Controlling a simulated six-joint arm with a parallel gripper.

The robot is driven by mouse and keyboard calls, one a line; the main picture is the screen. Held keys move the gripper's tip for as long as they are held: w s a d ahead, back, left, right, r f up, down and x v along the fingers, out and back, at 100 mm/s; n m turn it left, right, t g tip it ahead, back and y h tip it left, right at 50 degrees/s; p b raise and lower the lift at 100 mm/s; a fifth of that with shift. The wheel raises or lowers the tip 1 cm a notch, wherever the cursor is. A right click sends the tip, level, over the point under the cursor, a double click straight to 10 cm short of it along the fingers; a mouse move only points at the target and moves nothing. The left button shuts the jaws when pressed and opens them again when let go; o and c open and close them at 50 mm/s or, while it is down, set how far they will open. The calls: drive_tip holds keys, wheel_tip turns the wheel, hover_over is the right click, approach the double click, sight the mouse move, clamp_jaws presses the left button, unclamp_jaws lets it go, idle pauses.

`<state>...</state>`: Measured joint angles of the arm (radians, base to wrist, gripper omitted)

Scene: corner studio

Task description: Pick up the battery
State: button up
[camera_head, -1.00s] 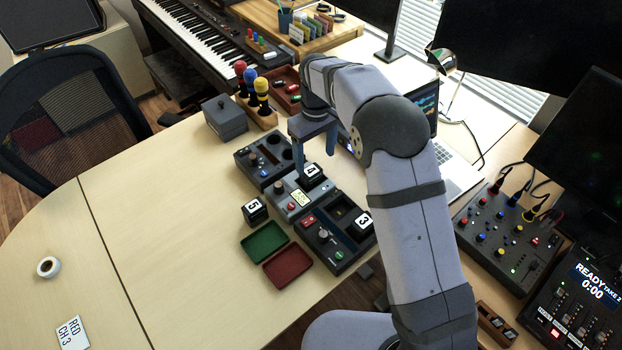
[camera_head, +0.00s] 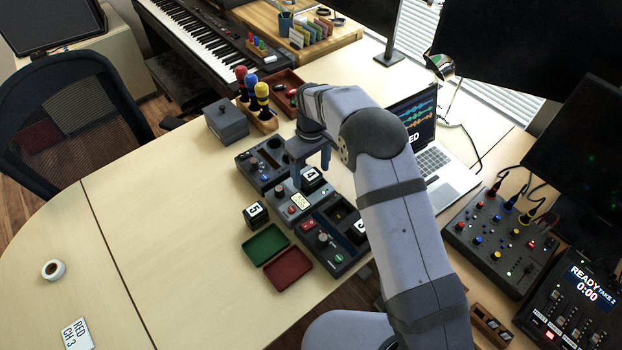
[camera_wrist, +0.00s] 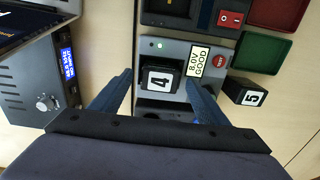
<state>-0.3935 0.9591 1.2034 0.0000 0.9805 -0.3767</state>
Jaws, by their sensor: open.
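Black blocks with white number labels look like the batteries. Block 4 (camera_head: 312,174) sits in the grey tester (camera_head: 283,204); in the wrist view block 4 (camera_wrist: 160,79) is beside a display reading "8.0V GOOD". Block 5 (camera_head: 255,213) stands on the table left of the tester. Block 3 (camera_head: 360,228) is in the dark unit in front, partly hidden by my arm. My gripper (camera_head: 311,176) is open over the tester. In the wrist view its fingers (camera_wrist: 159,84) lie either side of block 4, with gaps showing; whether they reach down to its height I cannot tell.
A green tray (camera_head: 265,245) and a red tray (camera_head: 288,268) lie in front left. A dark unit with round sockets (camera_head: 262,166) is behind the tester. Coloured screwdrivers (camera_head: 262,92) stand upright farther back. A laptop (camera_head: 440,160) is at right.

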drive_tip(key=shift+f, duration=1.1)
drive_tip(key=c, duration=1.5)
drive_tip(key=shift+r, duration=0.1)
